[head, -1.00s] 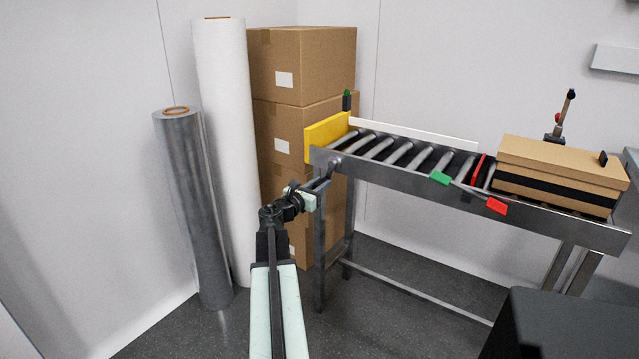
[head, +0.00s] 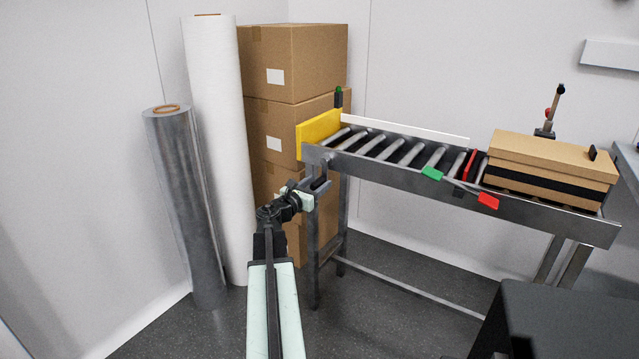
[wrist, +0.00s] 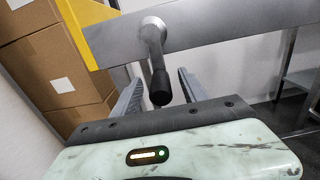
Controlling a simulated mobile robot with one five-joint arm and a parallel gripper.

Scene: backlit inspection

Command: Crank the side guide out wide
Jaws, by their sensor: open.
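The crank hangs down from a round hub (wrist: 152,27) on the near side rail of the roller conveyor (head: 385,170), at its left end. Its black grip (wrist: 160,90) points down, slightly right of the hub in the wrist view. My gripper (wrist: 160,88) is open, with one finger left and one right of the grip; whether either touches cannot be told. In the head view my gripper (head: 322,186) is just below the rail's left end. A long white bar (head: 405,128) along the conveyor's far side looks like the side guide.
A yellow plate (head: 319,134) stands at the conveyor's left end. Cardboard boxes (head: 290,65) and two upright rolls, white (head: 217,150) and grey (head: 187,210), stand left. Green (head: 432,173) and red (head: 487,201) tags sit on the near rail. A carton (head: 550,168) rests right.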

